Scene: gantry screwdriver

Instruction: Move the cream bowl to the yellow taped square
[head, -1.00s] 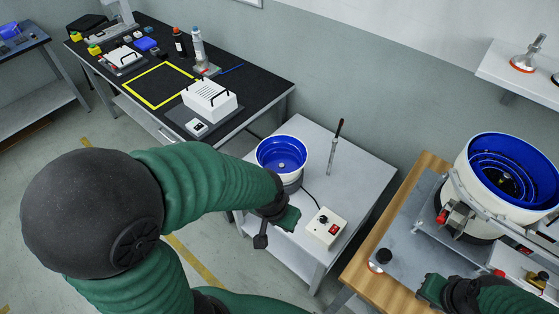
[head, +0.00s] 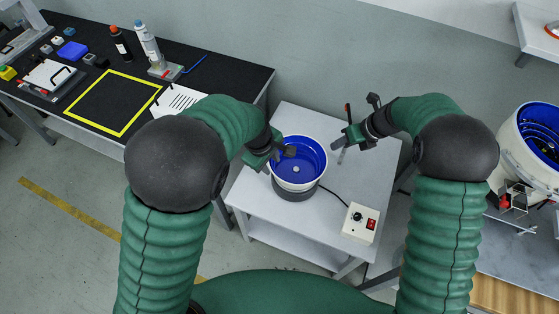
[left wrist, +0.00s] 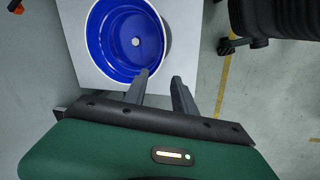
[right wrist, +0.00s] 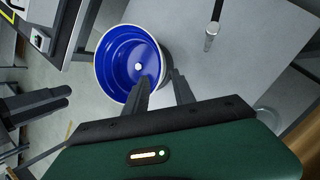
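The cream bowl (head: 297,184), blue inside, sits upright on a dark round base (head: 295,195) on the small grey table. It also shows in the left wrist view (left wrist: 127,40) and the right wrist view (right wrist: 130,62). My left gripper (head: 277,158) is open at the bowl's left rim, one finger overlapping the bowl in view. My right gripper (head: 338,141) is open and empty, to the right of the bowl. Whether either gripper touches the rim, I cannot tell. The yellow taped square (head: 93,124) lies bare on the black table at the left.
A control box (head: 359,223) with a cable stands right of the bowl. A screwdriver (head: 348,112) is partly hidden behind my right gripper. A white slotted box (head: 178,100) and bottles (head: 146,40) stand near the square. A larger bowl feeder (head: 535,150) is at the right.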

